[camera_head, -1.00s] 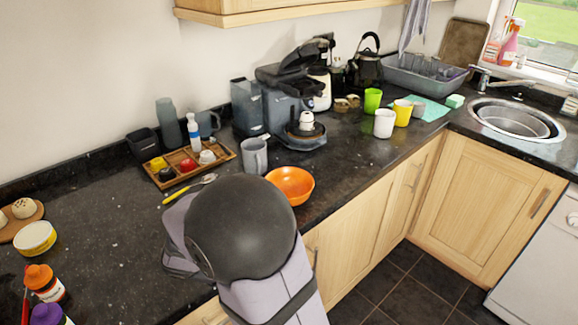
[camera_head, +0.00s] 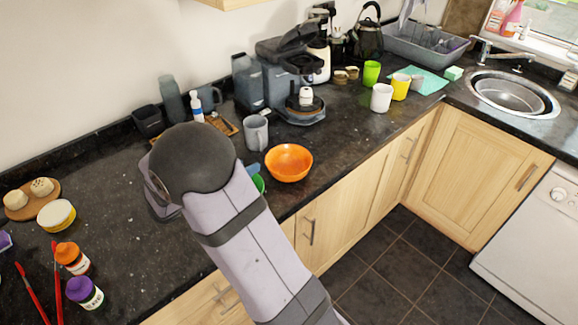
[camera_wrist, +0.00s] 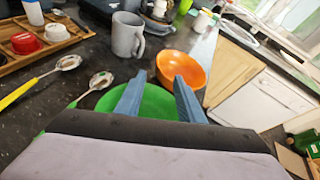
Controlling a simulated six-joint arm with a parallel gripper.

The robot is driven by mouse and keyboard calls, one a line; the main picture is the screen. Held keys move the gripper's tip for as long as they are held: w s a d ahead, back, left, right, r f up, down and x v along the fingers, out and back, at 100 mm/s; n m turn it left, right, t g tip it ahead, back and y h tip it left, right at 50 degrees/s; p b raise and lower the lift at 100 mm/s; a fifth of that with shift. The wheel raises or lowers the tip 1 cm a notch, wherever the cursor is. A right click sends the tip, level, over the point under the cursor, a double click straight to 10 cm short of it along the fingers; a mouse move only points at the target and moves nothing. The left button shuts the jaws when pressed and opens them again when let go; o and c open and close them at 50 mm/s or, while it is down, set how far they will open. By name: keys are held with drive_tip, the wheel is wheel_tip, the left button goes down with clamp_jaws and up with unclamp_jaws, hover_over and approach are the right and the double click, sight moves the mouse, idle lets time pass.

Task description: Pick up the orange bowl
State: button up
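The orange bowl (camera_head: 288,163) stands upright near the counter's front edge, right of the grey mug. In the wrist view the orange bowl (camera_wrist: 184,62) is just beyond my fingertips, its near rim close to the right one. My gripper (camera_wrist: 160,82) is open, with two blue fingers apart and nothing visibly held between them. Below the fingers is a green dish (camera_wrist: 150,100), partly covered by my gripper. In the head view my arm hides most of the gripper and the green dish; only a bit of a blue finger and a green rim show left of the bowl.
A grey mug (camera_head: 256,133) stands behind and left of the bowl; it also shows in the wrist view (camera_wrist: 127,36). Two spoons (camera_wrist: 99,80) lie left of the green dish. A coffee machine (camera_head: 290,75) stands behind. The counter right of the bowl is clear.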

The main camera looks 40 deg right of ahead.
sight(267, 157)
drive_tip(key=p+x, duration=0.1)
drive_tip(key=x, duration=0.5)
drive_tip(key=shift+w+d+f+p, duration=0.1)
drive_tip(key=shift+d+p, duration=0.35)
drive_tip(key=shift+p, duration=0.2)
drive_tip(key=shift+p+x, duration=0.9)
drive_tip(key=shift+x, duration=1.25)
drive_tip(key=shift+f, duration=0.15)
drive_tip(key=shift+a, duration=0.1)
clamp_jaws()
